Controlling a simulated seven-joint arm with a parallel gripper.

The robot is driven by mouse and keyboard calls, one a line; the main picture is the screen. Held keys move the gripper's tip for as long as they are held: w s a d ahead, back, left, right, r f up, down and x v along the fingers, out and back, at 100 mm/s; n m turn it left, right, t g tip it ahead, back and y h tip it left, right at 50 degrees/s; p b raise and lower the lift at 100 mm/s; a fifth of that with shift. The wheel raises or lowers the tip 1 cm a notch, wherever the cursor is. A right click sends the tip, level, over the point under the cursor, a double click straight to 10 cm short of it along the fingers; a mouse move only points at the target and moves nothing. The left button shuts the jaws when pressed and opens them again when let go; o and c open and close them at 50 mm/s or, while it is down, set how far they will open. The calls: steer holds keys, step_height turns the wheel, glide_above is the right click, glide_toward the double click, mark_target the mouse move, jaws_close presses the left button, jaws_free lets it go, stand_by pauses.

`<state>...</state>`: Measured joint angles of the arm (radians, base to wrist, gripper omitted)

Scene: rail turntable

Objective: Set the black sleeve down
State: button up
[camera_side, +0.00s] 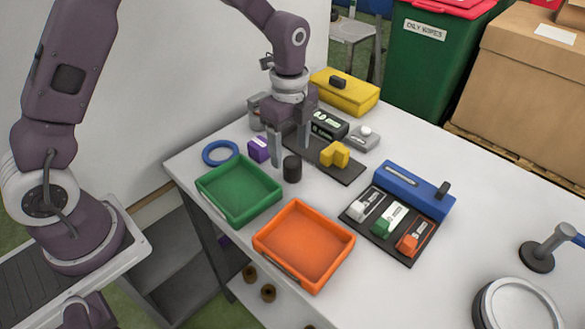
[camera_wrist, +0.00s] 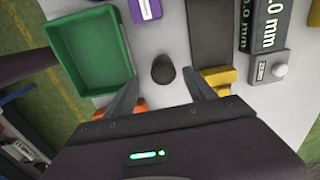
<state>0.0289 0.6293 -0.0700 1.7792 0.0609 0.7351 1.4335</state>
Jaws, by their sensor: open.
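The black sleeve (camera_side: 292,168) is a short dark cylinder standing upright on the white table, just right of the green tray. In the wrist view the sleeve (camera_wrist: 163,69) lies between and a little beyond the fingertips. My gripper (camera_side: 291,160) is open, its two fingers apart and pointing down near the sleeve. The fingers also show in the wrist view (camera_wrist: 163,82) with clear space between them. I see no finger touching the sleeve.
A green tray (camera_side: 207,189) and an orange tray (camera_side: 264,242) stand at the front. A blue ring (camera_side: 207,158) and a purple block (camera_side: 258,150) lie behind the green tray. A dark strip bears a yellow block (camera_side: 335,154). A blue box (camera_side: 414,190) stands right.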

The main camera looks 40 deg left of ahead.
mark_target(293, 161)
steer(key=f, duration=0.5)
steer(key=shift+w+d+f, duration=0.1)
steer(key=shift+w+f, duration=0.1)
steer(key=shift+w, duration=0.1)
jaws_close()
